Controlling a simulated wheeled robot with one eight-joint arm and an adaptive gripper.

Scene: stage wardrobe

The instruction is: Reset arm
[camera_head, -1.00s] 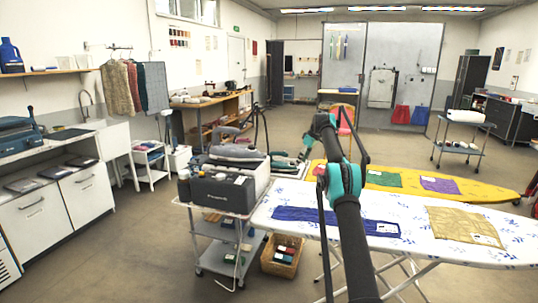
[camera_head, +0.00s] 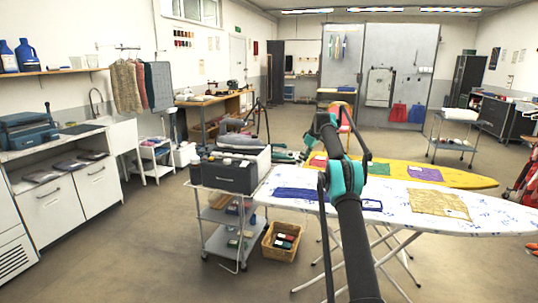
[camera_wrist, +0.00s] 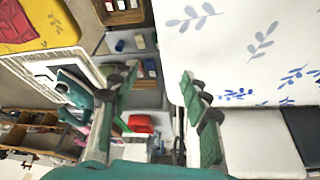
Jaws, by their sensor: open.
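My gripper (camera_wrist: 160,72) is open in the wrist view, with its two green-padded fingers spread and nothing between them. A white board cover with blue leaves (camera_wrist: 240,40) fills the upper right of that view, close to the right finger. In the head view my dark arm with teal joints rises from the bottom centre in front of the white ironing board (camera_head: 480,215). The arm is bent at the upper teal joint. The fingers cannot be made out clearly in the head view.
A blue cloth (camera_head: 300,194) and a tan cloth (camera_head: 438,203) lie on the white board. A yellow board (camera_head: 470,179) stands behind. A grey cart (camera_head: 215,235) carries a dark steam station (camera_head: 228,178), beside a wicker basket (camera_head: 280,255). Floor is free at lower left.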

